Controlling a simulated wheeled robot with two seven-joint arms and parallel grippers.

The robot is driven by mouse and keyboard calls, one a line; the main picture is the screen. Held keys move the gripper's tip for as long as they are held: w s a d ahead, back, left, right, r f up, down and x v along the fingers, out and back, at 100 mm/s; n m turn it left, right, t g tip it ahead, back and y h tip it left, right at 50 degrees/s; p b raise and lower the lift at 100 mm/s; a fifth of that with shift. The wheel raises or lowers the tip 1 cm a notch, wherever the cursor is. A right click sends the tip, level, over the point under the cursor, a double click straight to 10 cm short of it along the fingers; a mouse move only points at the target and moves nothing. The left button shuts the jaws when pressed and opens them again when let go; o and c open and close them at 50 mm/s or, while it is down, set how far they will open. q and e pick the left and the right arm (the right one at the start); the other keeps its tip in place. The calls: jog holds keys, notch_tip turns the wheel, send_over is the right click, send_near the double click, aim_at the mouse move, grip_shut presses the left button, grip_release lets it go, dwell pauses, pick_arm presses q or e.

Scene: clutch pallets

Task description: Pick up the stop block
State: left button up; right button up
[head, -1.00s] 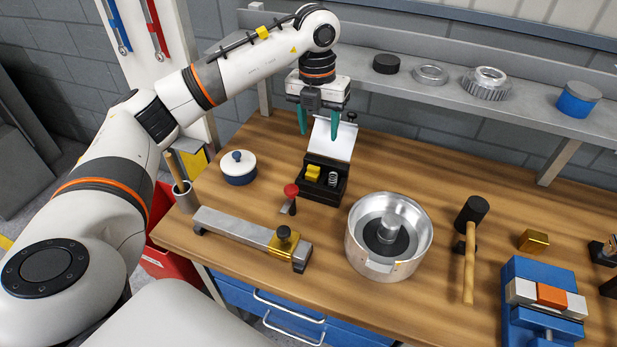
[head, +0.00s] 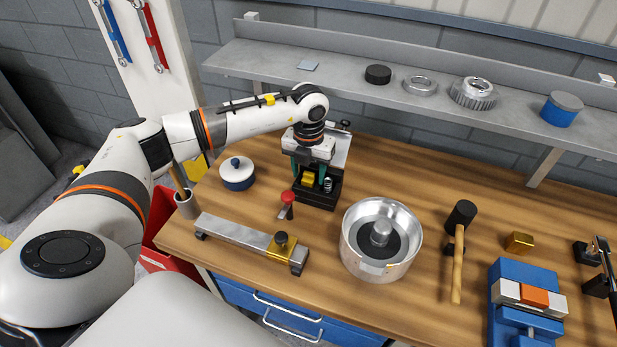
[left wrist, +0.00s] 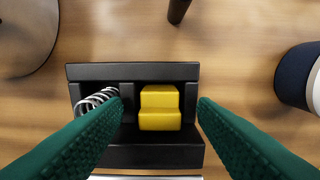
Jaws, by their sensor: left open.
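The stop block is a small yellow stepped block (head: 307,180) in a compartment of the black open bin (head: 318,199). In the left wrist view the block (left wrist: 159,108) sits in the compartment beside a coil spring (left wrist: 97,101), with a divider of the bin (left wrist: 130,72) between them. My left gripper (head: 308,172) is just above the bin, pointing down. Its green fingers (left wrist: 161,110) are open, one to each side of the block in the wrist view, with gaps and nothing held. My right gripper is not in view.
A red-knobbed tool (head: 287,201) stands in front of the bin. A lidded white and blue pot (head: 237,172) is to the left, a metal bowl-like housing (head: 360,262) to the right. A shelf (head: 335,72) runs behind. The wood between housing and mallet (head: 457,265) is clear.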

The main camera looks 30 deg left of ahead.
pick_arm(q)
jog(key=c, duration=1.1)
